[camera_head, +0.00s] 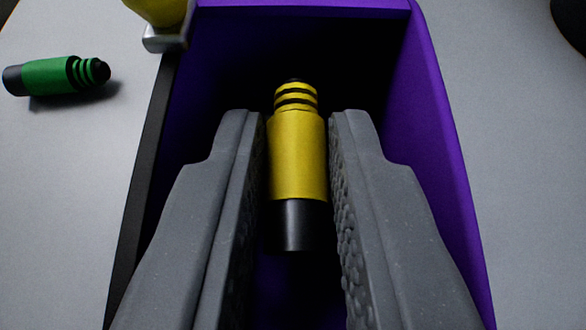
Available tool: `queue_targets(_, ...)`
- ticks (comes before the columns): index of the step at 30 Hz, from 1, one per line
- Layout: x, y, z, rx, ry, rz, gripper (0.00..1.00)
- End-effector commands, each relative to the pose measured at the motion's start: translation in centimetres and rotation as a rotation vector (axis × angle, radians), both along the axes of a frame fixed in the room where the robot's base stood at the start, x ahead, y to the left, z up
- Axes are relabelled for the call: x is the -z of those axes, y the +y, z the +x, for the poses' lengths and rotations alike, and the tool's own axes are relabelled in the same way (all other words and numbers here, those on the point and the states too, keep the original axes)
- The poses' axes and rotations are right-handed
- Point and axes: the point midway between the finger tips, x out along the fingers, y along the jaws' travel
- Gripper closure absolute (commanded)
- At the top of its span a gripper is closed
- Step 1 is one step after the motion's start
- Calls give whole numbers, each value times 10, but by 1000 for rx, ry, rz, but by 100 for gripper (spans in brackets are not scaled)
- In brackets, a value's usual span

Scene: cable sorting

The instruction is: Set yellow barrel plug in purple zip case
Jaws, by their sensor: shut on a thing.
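The yellow barrel plug (297,155) has black bands at its far end and a black near end. It is between the fingers of my gripper (297,150), which is shut on it. The purple zip case (436,130) is open, with purple walls and a dark inside. My fingers and the plug show over the case's opening, within its walls in the picture. The case floor is mostly dark, and I cannot tell how far the plug is above it.
A green barrel plug (48,76) with black ends lies on the grey table (60,200) to the left. A yellow and silver thing (165,25) is cut off at the top by the case's left corner. A dark round thing (572,20) shows at the top right.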

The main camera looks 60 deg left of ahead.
Motion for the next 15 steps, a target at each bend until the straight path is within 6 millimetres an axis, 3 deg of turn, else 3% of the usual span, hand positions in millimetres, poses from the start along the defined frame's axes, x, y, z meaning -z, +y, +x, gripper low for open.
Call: queue_targets(15,9,0,0,0,1,0,100)
